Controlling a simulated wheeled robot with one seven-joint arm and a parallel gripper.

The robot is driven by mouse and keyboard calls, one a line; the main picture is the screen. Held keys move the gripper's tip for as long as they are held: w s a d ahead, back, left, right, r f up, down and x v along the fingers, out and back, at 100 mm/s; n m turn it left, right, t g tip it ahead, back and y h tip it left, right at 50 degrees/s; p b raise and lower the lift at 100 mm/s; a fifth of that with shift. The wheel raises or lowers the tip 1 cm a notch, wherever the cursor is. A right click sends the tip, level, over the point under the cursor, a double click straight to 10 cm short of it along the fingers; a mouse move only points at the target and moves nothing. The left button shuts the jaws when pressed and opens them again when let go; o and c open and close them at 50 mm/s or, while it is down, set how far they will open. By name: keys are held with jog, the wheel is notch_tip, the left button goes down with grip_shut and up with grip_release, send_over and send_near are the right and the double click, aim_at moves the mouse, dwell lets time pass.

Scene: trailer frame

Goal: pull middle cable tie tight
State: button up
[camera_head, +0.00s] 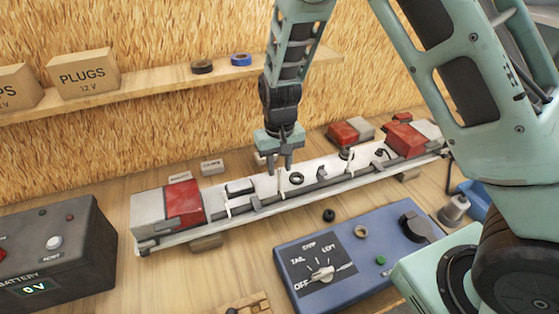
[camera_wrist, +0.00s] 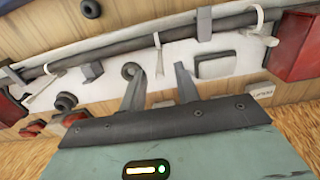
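The trailer beam (camera_head: 325,168) is a long pale bar with a dark cable (camera_wrist: 130,50) along its near side. Several thin white ties are around the cable. The middle cable tie (camera_head: 279,183) stands just below my gripper (camera_head: 279,165). In the wrist view, the pale upright tail of the middle cable tie (camera_wrist: 159,60) shows between my two fingers (camera_wrist: 160,85), which are apart. I cannot tell whether either finger touches it. Another tie (camera_wrist: 261,22) is at the right of the wrist view, and one (camera_wrist: 45,85) at the left.
Red-and-white lamps (camera_head: 185,202) sit at both beam ends. A blue switch box (camera_head: 345,262) and a dark battery (camera_head: 60,245) stand in front. A shelf (camera_head: 150,85) runs along the back wall. Black rings and grey clips lie on or near the beam.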

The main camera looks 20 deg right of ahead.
aim_at(280, 169)
notch_tip(280, 169, up, 17)
jog(key=b, duration=0.3)
jog(key=shift+r+b, duration=0.2)
jog(key=shift+b, duration=0.2)
jog(key=s+a+f+n+b, duration=0.1)
jog(key=s+a+f+n, duration=0.1)
jog(key=s, duration=0.7)
jog(key=s+a+f+n+b, duration=0.2)
jog(key=s+f, duration=0.3)
jog(key=s, duration=0.4)
jog(key=s+a+f+n+b, duration=0.2)
jog(key=s+f+n, duration=0.1)
jog(key=s, duration=0.6)
jog(key=shift+f+n+y, duration=0.3)
jog(key=shift+f+n, duration=0.1)
jog(key=shift+f, duration=0.35)
